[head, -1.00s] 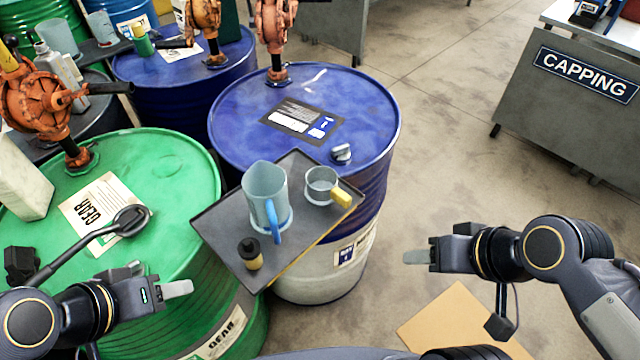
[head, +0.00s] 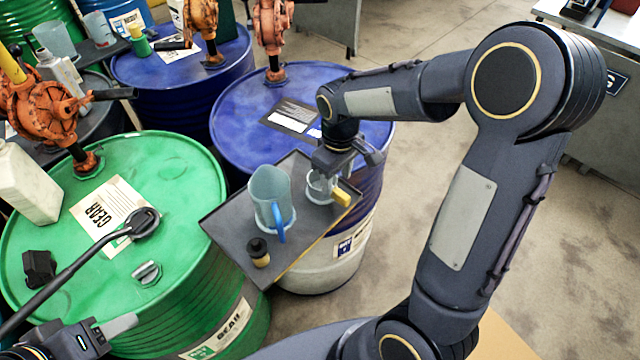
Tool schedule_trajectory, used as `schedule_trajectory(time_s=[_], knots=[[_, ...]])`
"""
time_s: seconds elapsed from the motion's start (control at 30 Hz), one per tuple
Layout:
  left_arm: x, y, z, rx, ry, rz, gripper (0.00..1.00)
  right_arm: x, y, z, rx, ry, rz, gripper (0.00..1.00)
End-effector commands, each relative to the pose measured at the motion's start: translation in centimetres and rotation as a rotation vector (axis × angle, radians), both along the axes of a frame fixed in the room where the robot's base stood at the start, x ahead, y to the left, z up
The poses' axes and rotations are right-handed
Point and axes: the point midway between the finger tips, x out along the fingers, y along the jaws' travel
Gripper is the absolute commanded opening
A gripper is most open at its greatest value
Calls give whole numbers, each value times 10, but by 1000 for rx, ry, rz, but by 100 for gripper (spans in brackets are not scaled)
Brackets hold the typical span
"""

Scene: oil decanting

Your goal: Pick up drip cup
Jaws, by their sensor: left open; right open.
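The drip cup (head: 322,192) is a small clear grey cup with a yellow handle (head: 341,197). It stands on the dark tray (head: 292,257), at the tray's right side. My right gripper (head: 328,176) is open and points down right over the cup; its fingers are at the cup's rim, and whether they touch it I cannot tell. The gripper hides the cup's back part. My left gripper (head: 122,327) is open and empty at the lower left, in front of the green drum (head: 185,195).
A taller clear jug (head: 268,190) with a blue handle stands on the tray just left of the cup. A small black-capped bottle (head: 259,253) stands at the tray's front. Blue drums (head: 235,110) with orange pumps (head: 273,35) stand behind. Open floor lies to the right.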

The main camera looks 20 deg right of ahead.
Motion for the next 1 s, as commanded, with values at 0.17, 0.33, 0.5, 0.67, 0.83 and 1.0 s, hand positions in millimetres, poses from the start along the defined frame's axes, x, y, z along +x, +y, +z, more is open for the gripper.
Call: schedule_trajectory(time_s=[0.17,0.33,0.5,0.67,0.83,1.0], knots=[[0,0,8,0,0,0,49,-4,3,-24,0,7,1,48],[0,0,9,0,0,0,49,-4,2,-46,1,3,-2,48],[0,0,9,0,0,0,49,-3,3,-50,1,0,-2,48],[0,0,9,0,0,0,49,-3,3,-50,1,-1,-1,43],[0,0,9,0,0,0,49,-3,3,-50,1,-1,-1,21],[0,0,9,0,0,0,49,-3,3,-50,1,-1,-1,0]])
